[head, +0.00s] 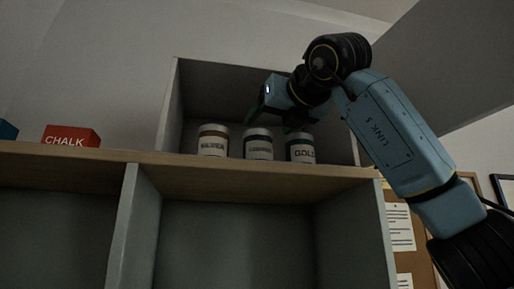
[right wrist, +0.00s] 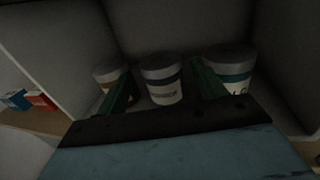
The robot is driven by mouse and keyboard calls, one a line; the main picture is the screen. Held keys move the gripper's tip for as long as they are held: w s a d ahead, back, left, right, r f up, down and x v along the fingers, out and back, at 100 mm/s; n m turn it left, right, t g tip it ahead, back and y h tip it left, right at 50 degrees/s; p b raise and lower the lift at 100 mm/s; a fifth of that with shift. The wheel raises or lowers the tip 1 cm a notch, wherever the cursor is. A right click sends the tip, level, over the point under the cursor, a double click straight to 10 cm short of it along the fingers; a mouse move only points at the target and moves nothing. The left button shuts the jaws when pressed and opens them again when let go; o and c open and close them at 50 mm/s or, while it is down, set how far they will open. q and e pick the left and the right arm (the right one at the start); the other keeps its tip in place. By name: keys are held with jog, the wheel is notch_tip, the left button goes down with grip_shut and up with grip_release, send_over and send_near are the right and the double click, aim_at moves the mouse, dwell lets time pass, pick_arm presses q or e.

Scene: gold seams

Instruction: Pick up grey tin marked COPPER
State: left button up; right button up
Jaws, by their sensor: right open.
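Three grey-lidded tins stand in a row in the upper compartment. The middle tin (head: 259,144) has a dark blue band and a label too blurred to read for certain; it also shows in the right wrist view (right wrist: 162,84). The left tin (head: 213,140) has a brown band and seems to read SILVER. The right tin (head: 301,148) has a teal band and reads GOLD. My right gripper (head: 271,116) is open and empty above and in front of the tins. In the right wrist view its green fingers (right wrist: 164,86) appear on either side of the middle tin, which looks ungripped. My left gripper is out of view.
The compartment's side walls and back enclose the tins; the wooden shelf board (head: 150,166) runs along its front. A red CHALK box (head: 71,136) and a blue box (head: 8,130) stand on the board outside, to the left. The lower compartments look empty.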

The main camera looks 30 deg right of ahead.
aim_at(259, 133)
jog(key=shift+w, duration=0.8)
jog(key=shift+w+p, duration=0.6)
jog(key=shift+w, duration=0.2)
jog(key=w+p, duration=0.1)
jog(key=w, duration=0.2)
jog(key=shift+w+f, duration=0.1)
jog(key=shift+w, duration=0.3)
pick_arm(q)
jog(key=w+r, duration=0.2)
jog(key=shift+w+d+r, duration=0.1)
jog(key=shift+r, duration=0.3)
pick_arm(e)
jog(key=c, duration=0.9)
